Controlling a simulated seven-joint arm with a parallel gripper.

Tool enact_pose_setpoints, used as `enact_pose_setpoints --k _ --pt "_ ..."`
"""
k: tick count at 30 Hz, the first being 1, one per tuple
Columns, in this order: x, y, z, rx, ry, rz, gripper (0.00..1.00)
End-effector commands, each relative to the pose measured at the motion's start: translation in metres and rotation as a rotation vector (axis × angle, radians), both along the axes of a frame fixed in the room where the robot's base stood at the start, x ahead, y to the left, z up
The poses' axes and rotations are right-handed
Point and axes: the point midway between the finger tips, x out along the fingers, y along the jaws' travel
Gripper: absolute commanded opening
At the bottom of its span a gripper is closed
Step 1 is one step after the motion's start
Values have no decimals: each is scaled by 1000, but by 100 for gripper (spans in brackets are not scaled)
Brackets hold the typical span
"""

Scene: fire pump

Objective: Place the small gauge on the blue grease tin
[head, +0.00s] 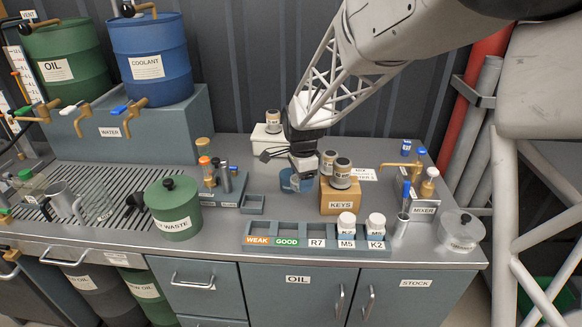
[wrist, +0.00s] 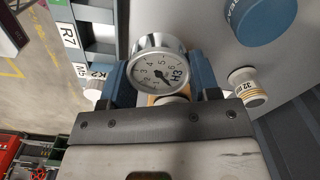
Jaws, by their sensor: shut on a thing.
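The small gauge (wrist: 158,72) has a silver rim and a white dial marked H3. In the wrist view it sits between the blue fingers of my gripper (wrist: 165,85), which is shut on it.
Small labelled cylinders (head: 341,174) show at the KEYS box. A rack (head: 285,241) with white-capped bottles lies in front. A green waste can (head: 173,212) stands left and a mixer block (head: 424,206) right. A pale box (head: 266,137) with a small jar (head: 273,120) stands behind.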

Motion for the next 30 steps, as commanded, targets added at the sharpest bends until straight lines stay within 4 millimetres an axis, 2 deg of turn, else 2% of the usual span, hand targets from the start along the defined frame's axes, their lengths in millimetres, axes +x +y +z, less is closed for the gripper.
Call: enact_pose_setpoints --k 21,30 --pt "91 27 -9 0 -1 0 29" --pt "122 36 -12 0 -1 0 29"
